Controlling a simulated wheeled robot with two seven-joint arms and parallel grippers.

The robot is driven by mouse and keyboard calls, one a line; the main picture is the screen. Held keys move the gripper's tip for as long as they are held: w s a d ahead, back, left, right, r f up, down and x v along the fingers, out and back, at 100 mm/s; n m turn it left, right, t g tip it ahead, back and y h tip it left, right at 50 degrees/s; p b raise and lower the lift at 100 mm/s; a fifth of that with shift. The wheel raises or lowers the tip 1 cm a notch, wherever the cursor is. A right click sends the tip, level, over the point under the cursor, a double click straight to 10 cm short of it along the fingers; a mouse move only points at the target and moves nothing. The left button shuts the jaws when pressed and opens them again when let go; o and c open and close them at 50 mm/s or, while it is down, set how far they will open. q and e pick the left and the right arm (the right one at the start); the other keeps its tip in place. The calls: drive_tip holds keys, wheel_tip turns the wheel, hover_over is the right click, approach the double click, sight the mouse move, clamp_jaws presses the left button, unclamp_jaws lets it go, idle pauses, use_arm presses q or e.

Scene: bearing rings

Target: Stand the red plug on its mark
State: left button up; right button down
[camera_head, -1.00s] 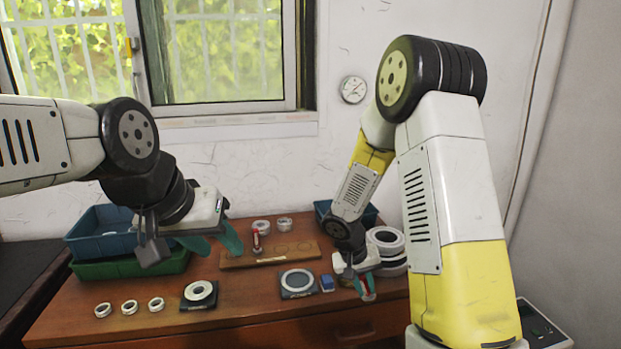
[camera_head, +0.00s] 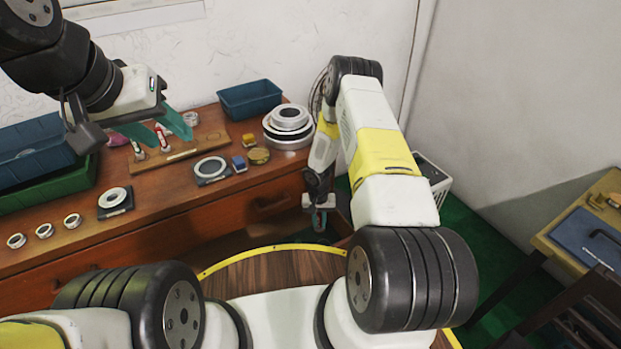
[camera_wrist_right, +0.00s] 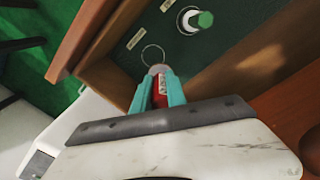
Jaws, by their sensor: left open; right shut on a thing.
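The red plug (camera_wrist_right: 160,92) is held between the teal fingers of my right gripper (camera_wrist_right: 158,90), with a small pale label on its side. In the head view my right gripper (camera_head: 319,217) hangs low at the right end of the workbench, over an open drawer. In the wrist view a thin pale ring mark (camera_wrist_right: 152,53) shows on the dark drawer floor just beyond the plug's tip; I cannot tell the gap between them. A green-topped plug (camera_wrist_right: 197,20) stands beside it. My left gripper (camera_head: 160,127) is open and empty above the wooden board.
The drawer's wooden wall (camera_wrist_right: 90,40) runs close to my right gripper. On the bench are a wooden board (camera_head: 190,150) with small red-and-white pieces, stacked metal rings (camera_head: 288,125), a blue bin (camera_head: 250,98) and a green bin (camera_head: 50,190). Small labels lie in the drawer.

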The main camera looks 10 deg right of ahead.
drive_tip(key=shift+m, duration=0.3)
drive_tip(key=f, duration=0.2)
drive_tip(key=s+d+f, duration=0.1)
drive_tip(key=f, duration=0.4)
drive_tip(key=shift+s+d, duration=0.25)
drive_tip(key=shift+d, duration=0.05)
drive_tip(key=shift+f, duration=0.55)
drive_tip(key=shift+f, duration=0.15)
drive_tip(key=c, duration=1.7)
unclamp_jaws()
drive_tip(key=shift+f, duration=0.1)
drive_tip(key=shift+c, duration=0.2)
drive_tip(key=o, duration=0.5)
wheel_tip(320, 180, up, 8)
drive_tip(key=shift+f, duration=0.1)
